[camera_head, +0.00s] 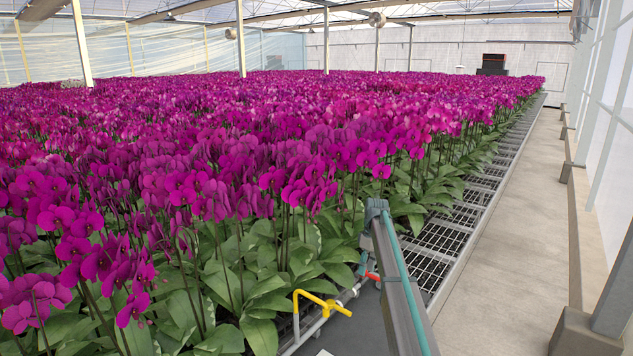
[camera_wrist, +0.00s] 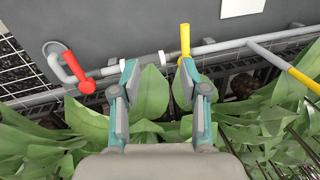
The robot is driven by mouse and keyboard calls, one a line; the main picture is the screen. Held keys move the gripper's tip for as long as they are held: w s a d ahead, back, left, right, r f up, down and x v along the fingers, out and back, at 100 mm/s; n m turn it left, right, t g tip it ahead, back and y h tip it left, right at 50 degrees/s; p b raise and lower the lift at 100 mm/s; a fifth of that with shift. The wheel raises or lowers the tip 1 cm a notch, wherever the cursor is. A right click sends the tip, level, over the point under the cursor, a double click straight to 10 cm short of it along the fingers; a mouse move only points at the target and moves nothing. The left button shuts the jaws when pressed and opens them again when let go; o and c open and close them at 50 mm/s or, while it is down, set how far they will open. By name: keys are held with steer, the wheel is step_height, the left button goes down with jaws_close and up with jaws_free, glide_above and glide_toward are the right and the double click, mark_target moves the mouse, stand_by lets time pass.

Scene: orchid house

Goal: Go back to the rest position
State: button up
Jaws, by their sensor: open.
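My gripper (camera_wrist: 158,82) shows in the wrist view. Its two grey fingers with teal links stand apart, and no object is held between them. A broad green leaf (camera_wrist: 149,92) shows in the gap between the fingers; I cannot tell whether it touches them. A grey pipe (camera_wrist: 222,46) runs across just beyond the fingertips. A red valve handle (camera_wrist: 62,66) is to the left of the fingers, and a yellow handle (camera_wrist: 185,40) stands just beyond the right fingertip. I cannot make out the gripper in the head view.
In the head view, dense magenta orchids (camera_head: 240,150) fill the left and middle. A yellow handle (camera_head: 320,303) and red valve (camera_head: 372,277) sit at the near bench edge. The concrete aisle (camera_head: 520,230) at right is clear.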

steer(key=s+f+m, duration=0.1)
steer(key=s+f, duration=0.4)
steer(key=s, duration=0.3)
steer(key=s+f+m, duration=0.2)
steer(key=s+f, duration=0.4)
steer(key=s, duration=0.2)
steer(key=s+a+f+m, duration=0.1)
steer(key=s+f, duration=0.4)
steer(key=s, duration=0.3)
steer(key=shift+s+a+f+m+t+h, duration=0.1)
steer(key=shift+s+f+m+t+h, duration=0.2)
steer(key=shift+s+f+t, duration=0.1)
steer(key=s+f+m, duration=0.2)
steer(key=s+f, duration=0.1)
steer(key=s, duration=0.8)
steer(key=s+f+m, duration=0.2)
steer(key=s+f, duration=0.1)
steer(key=s, duration=0.8)
steer(key=s+f+g+b, duration=0.6)
steer(key=s+f+b, duration=0.4)
steer(key=s+f, duration=1.8)
steer(key=shift+s+f+h, duration=0.3)
steer(key=shift+f, duration=0.2)
